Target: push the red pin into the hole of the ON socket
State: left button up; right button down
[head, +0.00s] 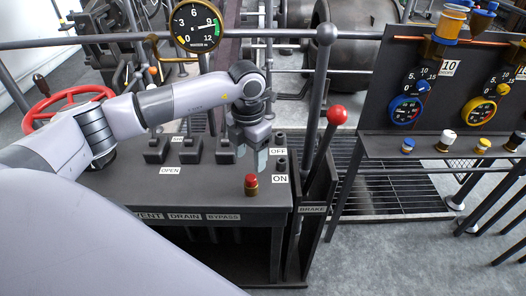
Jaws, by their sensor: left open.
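The red pin (251,186) stands upright on the dark console top, near its front edge and left of the ON label. The ON socket (282,164) is a short dark cylinder just behind the white ON label (280,179); its hole is too small to make out. The OFF socket (280,141) is farther back, behind the OFF label (278,152). My left gripper (249,160) points down with its fingers apart, above and behind the red pin, and appears empty. My right gripper is not in view.
The console (200,186) carries several dark switch blocks behind the pin. A brake lever with a red knob (337,115) rises to the right of the sockets. A round gauge (196,27) hangs behind my left arm. The console front around the pin is clear.

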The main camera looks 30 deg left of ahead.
aim_at(251, 177)
pick_arm(q)
jog(key=shift+f+p, duration=0.35)
jog(key=shift+f, duration=3.1)
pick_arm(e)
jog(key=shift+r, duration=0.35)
